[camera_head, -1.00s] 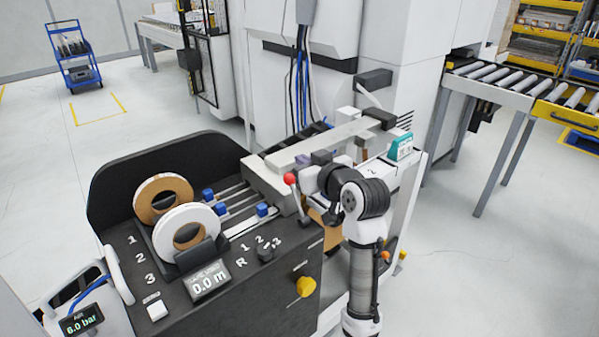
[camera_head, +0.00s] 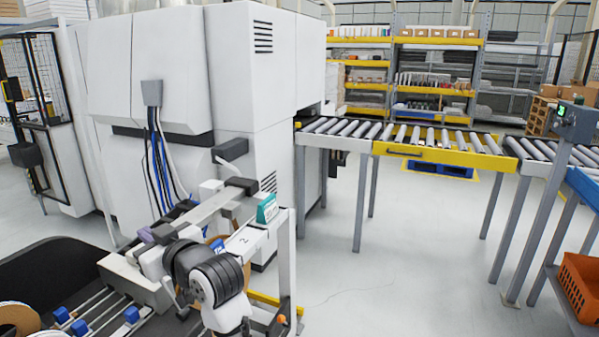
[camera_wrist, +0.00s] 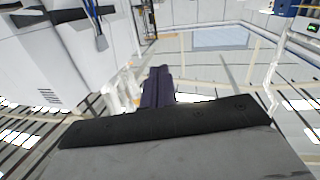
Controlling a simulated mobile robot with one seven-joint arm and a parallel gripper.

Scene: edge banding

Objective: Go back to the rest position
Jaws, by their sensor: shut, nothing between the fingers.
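My gripper (camera_wrist: 158,86) shows in the wrist view as dark purple fingers together beyond a black and grey wrist edge. It is shut and empty. In the head view my arm rises at the lower left, and the small purple fingers (camera_head: 150,235) show just past the wrist, close to the edge bander's feed unit (camera_head: 130,275). I cannot tell whether they touch anything. Part of the gripper is hidden behind my arm.
A large white machine (camera_head: 165,75) stands behind the feed unit. Blue edge guides (camera_head: 79,327) and a tape roll (camera_head: 18,318) are at lower left. A roller conveyor (camera_head: 420,142) runs right. An orange crate (camera_head: 580,284) is at far right. The floor between is clear.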

